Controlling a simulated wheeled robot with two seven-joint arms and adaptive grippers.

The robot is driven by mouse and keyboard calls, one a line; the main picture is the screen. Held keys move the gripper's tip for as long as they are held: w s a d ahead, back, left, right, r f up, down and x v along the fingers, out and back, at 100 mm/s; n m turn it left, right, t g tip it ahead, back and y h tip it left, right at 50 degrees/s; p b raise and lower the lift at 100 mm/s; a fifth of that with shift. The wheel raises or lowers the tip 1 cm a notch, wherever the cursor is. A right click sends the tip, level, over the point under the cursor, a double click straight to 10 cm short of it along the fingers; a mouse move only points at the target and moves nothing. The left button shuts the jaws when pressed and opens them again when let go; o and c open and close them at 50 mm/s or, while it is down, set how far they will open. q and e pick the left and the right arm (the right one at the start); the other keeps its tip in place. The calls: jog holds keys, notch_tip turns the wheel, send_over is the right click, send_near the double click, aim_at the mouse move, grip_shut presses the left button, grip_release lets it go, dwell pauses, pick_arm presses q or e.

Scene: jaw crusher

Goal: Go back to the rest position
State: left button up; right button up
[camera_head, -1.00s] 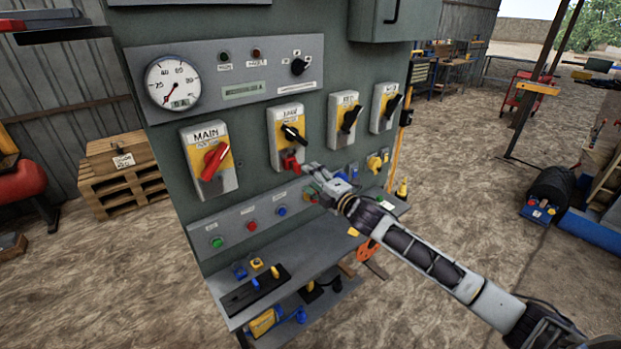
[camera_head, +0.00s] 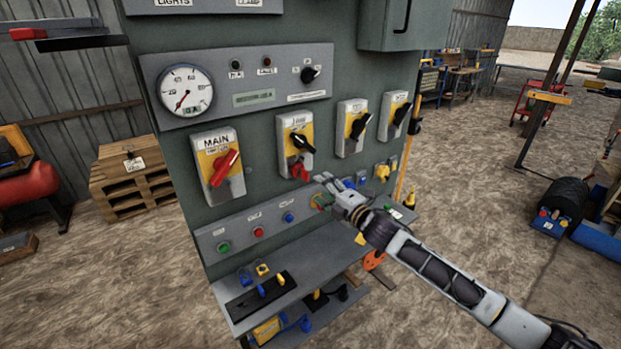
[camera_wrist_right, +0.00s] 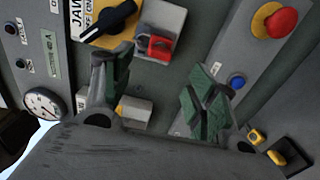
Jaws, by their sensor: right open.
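My right gripper (camera_head: 335,190) is open in front of the grey-green control cabinet (camera_head: 255,125), below the JAW switch (camera_head: 297,143). A red padlock-like piece (camera_head: 299,170) sits at the bottom of that switch, just left of and above the fingertips, apart from them. In the right wrist view the two green-padded fingers (camera_wrist_right: 158,92) are spread with nothing held between them; the red piece (camera_wrist_right: 156,46) shows beyond them. The MAIN switch (camera_head: 219,165) has a red handle set diagonally. My left gripper is not in view.
A shelf (camera_head: 290,265) juts out below the button strip and holds small blue and yellow items. Wooden pallets (camera_head: 130,180) stand at left. Open dirt ground (camera_head: 455,200) lies right of the cabinet. A red and black piece (camera_head: 70,35) is at top left.

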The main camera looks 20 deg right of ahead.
jog(key=shift+m, duration=0.4)
